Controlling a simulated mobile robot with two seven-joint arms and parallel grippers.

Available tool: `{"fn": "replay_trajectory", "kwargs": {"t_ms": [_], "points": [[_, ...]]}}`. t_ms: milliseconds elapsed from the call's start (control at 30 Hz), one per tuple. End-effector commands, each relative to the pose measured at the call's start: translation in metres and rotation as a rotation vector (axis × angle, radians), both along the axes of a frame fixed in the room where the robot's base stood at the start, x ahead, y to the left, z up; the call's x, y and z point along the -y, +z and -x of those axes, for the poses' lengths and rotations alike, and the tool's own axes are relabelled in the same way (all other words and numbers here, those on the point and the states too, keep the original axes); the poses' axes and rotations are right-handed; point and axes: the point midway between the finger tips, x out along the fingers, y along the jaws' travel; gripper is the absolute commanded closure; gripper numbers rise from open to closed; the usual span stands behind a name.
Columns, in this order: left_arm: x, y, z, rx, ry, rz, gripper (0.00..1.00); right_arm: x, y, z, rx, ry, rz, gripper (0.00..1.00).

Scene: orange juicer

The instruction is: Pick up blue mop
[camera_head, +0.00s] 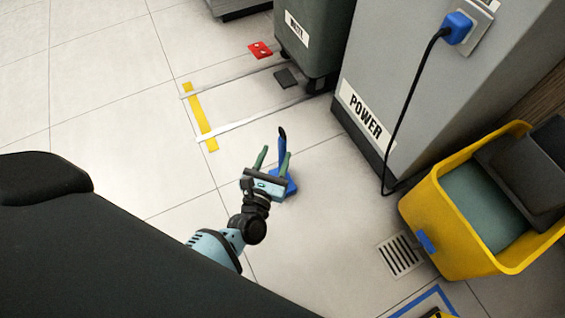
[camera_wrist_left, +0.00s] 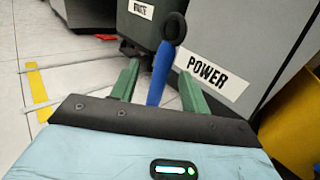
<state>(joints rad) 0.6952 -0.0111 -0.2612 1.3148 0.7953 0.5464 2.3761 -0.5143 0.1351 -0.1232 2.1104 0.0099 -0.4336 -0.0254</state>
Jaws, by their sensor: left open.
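The blue mop (camera_head: 282,150) stands on the tiled floor, with a blue handle, a black top and a blue base that shows partly behind my left gripper. My left gripper (camera_head: 273,160) is open, with its green fingers pointing toward the mop. In the left wrist view, the mop handle (camera_wrist_left: 160,76) rises between the two fingers of the gripper (camera_wrist_left: 158,72), with its black looped top above them. I cannot tell how far beyond the fingertips the handle is. The mop's base is hidden in that view. My right gripper is not in view.
A grey POWER cabinet (camera_head: 400,70) with a blue plug (camera_head: 457,27) and black cable stands to the right. A dark green bin (camera_head: 318,40) is behind. A yellow bucket (camera_head: 420,215) and a floor drain (camera_head: 401,254) lie to the right. Floor at left is clear.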

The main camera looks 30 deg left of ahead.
Motion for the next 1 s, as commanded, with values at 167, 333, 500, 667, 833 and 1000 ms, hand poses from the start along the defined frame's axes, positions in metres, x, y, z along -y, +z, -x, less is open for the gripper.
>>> {"fn": "replay_trajectory", "kwargs": {"t_ms": [167, 333, 500, 667, 833, 1000], "points": [[0.001, -0.002, -0.025, 0.003, 0.001, 0.001, 0.54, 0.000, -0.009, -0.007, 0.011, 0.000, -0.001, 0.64], [-0.001, -0.002, -0.045, 0.002, 0.001, 0.000, 0.54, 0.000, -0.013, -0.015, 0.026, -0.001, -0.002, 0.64], [-0.001, -0.002, -0.050, 0.000, 0.000, 0.000, 0.54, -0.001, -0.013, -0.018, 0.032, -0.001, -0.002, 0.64], [-0.001, -0.002, -0.050, 0.000, 0.000, 0.000, 0.54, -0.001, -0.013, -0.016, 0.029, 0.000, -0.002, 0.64], [-0.001, -0.002, -0.050, 0.000, 0.000, 0.000, 0.76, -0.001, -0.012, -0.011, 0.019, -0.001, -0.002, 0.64], [-0.001, -0.002, -0.050, 0.000, 0.000, 0.000, 0.98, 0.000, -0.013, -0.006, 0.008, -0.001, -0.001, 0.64]]}}
